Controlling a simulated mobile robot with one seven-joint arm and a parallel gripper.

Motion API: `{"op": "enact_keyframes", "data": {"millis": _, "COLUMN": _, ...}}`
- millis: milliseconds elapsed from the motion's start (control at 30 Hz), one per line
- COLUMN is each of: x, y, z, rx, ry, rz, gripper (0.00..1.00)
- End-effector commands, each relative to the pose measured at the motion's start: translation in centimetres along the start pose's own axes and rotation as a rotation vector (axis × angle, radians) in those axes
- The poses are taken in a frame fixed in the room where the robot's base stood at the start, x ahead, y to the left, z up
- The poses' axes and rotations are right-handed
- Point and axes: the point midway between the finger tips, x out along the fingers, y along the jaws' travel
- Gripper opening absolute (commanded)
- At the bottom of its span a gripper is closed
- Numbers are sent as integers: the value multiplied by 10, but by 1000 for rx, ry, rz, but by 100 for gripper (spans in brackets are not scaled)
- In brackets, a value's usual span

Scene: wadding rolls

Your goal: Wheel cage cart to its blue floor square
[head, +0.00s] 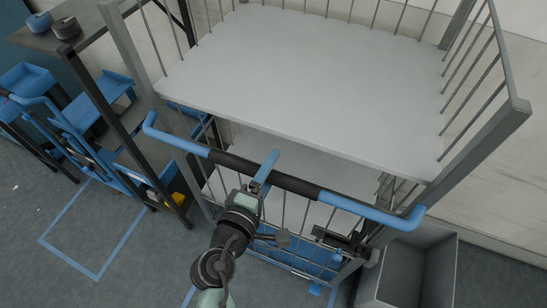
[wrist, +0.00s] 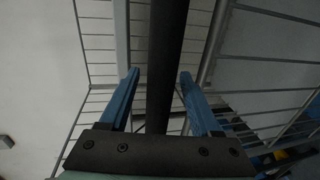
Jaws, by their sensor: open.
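The cage cart (head: 300,85) is a grey frame with barred sides and pale shelves, filling the middle and right of the head view. Its blue push handle (head: 370,212) has a black grip (head: 232,162) and runs across the near side. My gripper (head: 268,168) is at the middle of the black grip. In the wrist view my two blue fingers (wrist: 158,80) stand apart, one on each side of the dark grip bar (wrist: 168,40). A blue floor outline (head: 70,258) lies on the floor at left. Blue floor lines (head: 190,295) also show by the cart's near side, partly hidden.
A dark-framed table (head: 75,25) with two small rolls stands at upper left, close to the cart. Blue carts or racks (head: 95,105) are at left. A grey open bin (head: 420,265) stands at lower right beside the cart. A pale wall (head: 490,215) is behind.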

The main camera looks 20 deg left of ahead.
Motion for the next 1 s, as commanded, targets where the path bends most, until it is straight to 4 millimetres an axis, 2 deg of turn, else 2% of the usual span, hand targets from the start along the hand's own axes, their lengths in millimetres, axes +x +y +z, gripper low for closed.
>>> {"op": "enact_keyframes", "data": {"millis": 200, "x": 17, "y": 1, "z": 0, "rx": 0, "ry": 0, "rz": 1, "gripper": 64}}
{"op": "enact_keyframes", "data": {"millis": 533, "x": 19, "y": 0, "z": 0, "rx": 0, "ry": 0, "rz": 0, "gripper": 63}}
{"op": "enact_keyframes", "data": {"millis": 867, "x": 19, "y": 0, "z": 0, "rx": 0, "ry": 0, "rz": 0, "gripper": 3}}
{"op": "enact_keyframes", "data": {"millis": 900, "x": 19, "y": 0, "z": 0, "rx": 0, "ry": 1, "rz": 0, "gripper": 0}}
{"op": "enact_keyframes", "data": {"millis": 1000, "x": 19, "y": 0, "z": 0, "rx": 0, "ry": 1, "rz": 0, "gripper": 0}}
